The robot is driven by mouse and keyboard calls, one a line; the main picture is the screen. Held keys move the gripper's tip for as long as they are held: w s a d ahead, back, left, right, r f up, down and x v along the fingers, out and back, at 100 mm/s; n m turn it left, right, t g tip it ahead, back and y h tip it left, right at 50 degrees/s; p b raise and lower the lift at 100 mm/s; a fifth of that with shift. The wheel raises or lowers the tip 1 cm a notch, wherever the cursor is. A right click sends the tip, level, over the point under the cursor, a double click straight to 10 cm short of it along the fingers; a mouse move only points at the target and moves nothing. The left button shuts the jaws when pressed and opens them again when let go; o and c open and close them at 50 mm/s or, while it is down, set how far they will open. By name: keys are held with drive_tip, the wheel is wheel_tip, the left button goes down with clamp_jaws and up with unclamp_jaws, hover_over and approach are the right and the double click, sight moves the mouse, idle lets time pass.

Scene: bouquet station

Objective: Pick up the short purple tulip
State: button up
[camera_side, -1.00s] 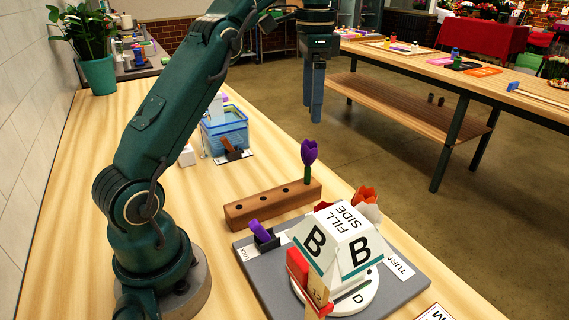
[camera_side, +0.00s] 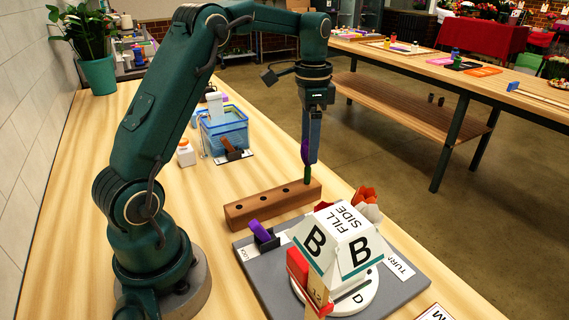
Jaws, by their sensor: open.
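The short purple tulip (camera_side: 305,152) stands upright in the right-end hole of a wooden block (camera_side: 271,205); its green stem shows below the bloom. My gripper (camera_side: 312,150) points straight down at the tulip, with its blue fingers open. The fingers overlap the bloom in the picture and hide most of it; only a purple edge shows at their left. I cannot tell from this one view whether the bloom is between the fingers or behind them.
A blue basket (camera_side: 224,130) and a white bottle (camera_side: 186,154) stand behind the block. The block's other holes are empty.

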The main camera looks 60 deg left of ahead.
sight(308, 171)
drive_tip(key=shift+f, duration=2.7)
drive_tip(key=c, duration=1)
